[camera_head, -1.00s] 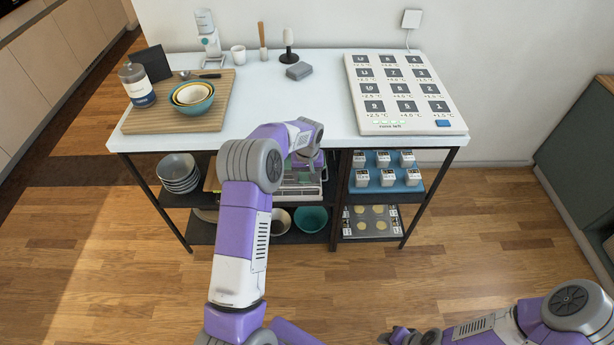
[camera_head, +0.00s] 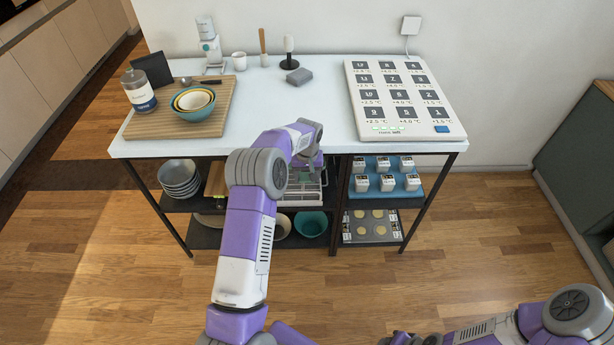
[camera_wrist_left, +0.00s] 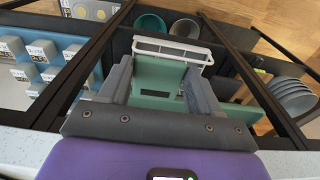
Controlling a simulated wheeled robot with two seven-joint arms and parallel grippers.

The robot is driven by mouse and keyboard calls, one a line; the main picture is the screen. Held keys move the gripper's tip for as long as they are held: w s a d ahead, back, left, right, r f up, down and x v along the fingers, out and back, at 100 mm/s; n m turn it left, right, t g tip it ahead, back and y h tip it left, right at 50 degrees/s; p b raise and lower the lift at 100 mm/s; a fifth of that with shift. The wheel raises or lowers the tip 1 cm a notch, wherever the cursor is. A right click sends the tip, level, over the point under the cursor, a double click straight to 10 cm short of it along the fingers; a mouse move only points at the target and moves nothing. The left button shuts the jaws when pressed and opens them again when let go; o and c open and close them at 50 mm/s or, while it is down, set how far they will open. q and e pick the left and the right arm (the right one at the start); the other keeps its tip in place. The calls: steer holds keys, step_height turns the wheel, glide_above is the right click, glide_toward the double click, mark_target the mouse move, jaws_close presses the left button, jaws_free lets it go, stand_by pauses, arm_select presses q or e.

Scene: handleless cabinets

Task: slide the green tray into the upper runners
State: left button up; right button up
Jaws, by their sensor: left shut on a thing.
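My left gripper (camera_wrist_left: 157,88) is shut on the green tray (camera_wrist_left: 158,73), which lies between its two grey fingers in the left wrist view. In the head view my left gripper (camera_head: 304,168) is at the front of the open shelf unit, below the tabletop edge, and the arm hides most of the tray. A white slotted piece (camera_wrist_left: 172,50) is just beyond the tray's far end; I cannot tell whether they touch. I cannot make out the upper runners clearly. My right gripper (camera_head: 398,339) is at the bottom edge of the head view, partly cut off.
Stacked bowls (camera_head: 179,178) stand left, and a teal bowl (camera_head: 310,223) stands below. Dark posts (camera_head: 342,190) flank the bay. The tabletop (camera_head: 290,110) is above.

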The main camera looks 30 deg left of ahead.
arm_select(q)
steer(key=shift+w+a+p, duration=0.3)
steer(key=shift+w+a, duration=0.15)
steer(key=shift+w, duration=0.3)
steer(key=shift+w+a, duration=0.1)
steer(key=shift+w, duration=0.1)
steer(key=shift+s, duration=0.15)
steer(key=s+d+b, duration=0.2)
steer(key=s+d, duration=0.4)
steer(key=s, duration=0.3)
steer(key=s+d+b, duration=0.2)
steer(key=s+d, duration=0.4)
steer(key=s, duration=0.4)
steer(key=shift+s, duration=0.25)
stand_by(3.7)
steer(key=shift+b, duration=0.35)
stand_by(0.7)
